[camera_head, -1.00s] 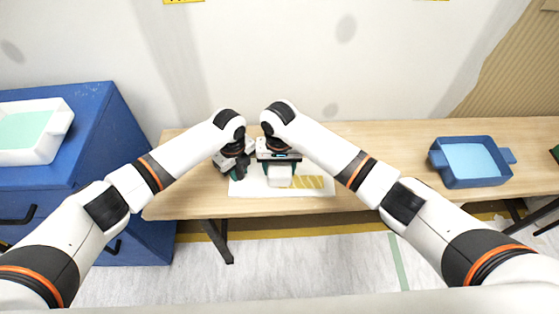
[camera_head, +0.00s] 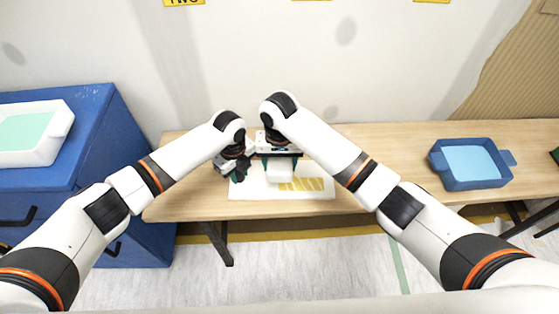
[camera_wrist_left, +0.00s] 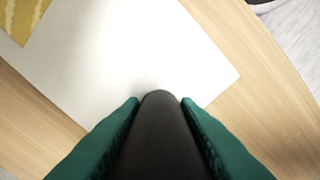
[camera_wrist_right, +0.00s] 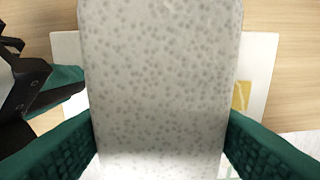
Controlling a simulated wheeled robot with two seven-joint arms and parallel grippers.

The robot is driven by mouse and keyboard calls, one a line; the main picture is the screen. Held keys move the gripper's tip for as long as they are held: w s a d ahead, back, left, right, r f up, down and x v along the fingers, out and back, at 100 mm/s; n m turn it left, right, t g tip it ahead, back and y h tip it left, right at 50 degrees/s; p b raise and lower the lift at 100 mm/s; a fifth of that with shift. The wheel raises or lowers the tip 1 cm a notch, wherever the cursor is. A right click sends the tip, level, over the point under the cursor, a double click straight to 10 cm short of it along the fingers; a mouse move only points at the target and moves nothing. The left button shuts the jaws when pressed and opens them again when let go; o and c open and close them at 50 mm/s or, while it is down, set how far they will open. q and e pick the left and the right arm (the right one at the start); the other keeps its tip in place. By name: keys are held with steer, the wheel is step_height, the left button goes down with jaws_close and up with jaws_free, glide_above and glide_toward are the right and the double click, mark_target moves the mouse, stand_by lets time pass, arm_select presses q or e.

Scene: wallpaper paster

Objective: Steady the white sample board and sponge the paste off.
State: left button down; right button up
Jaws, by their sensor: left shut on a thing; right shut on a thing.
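The white sample board (camera_head: 256,190) lies flat on the wooden table. Yellow paste stripes (camera_head: 306,184) run across its right part, and a yellow patch also shows in the left wrist view (camera_wrist_left: 22,14). My left gripper (camera_head: 237,176) is at the board's left end, shut on a black rounded grip (camera_wrist_left: 160,130); I cannot tell whether this is fixed to the board. My right gripper (camera_head: 280,163) is shut on a pale speckled sponge (camera_wrist_right: 160,80), just left of the visible stripes. Whether the sponge touches the board is unclear. The sponge hides part of the board.
A blue tray (camera_head: 437,160) with a light blue inside stands on the table to the right. A white tray (camera_head: 60,125) with a pale green inside sits on the blue cabinet (camera_head: 100,130) at left. The table between board and blue tray is clear.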

mark_target(323, 182)
arm_select(q)
steer(key=shift+s+f, duration=0.1)
steer(key=shift+f, duration=0.05)
arm_select(e)
step_height(323, 182, down, 6)
steer(key=shift+f, duration=0.1)
steer(key=d, duration=1.2)
steer(key=shift+s+d+f, duration=0.15)
steer(key=shift+s+d, duration=0.05)
steer(key=shift+s, duration=0.15)
steer(key=shift+c, duration=0.5)
steer(key=a, duration=1.2)
steer(key=shift+w+a, duration=0.15)
steer(key=shift+w, duration=0.15)
step_height(323, 182, up, 7)
steer(key=shift+a+r, duration=0.1)
steer(key=shift+r, duration=0.6)
steer(key=o, duration=0.5)
steer(key=c, duration=0.4)
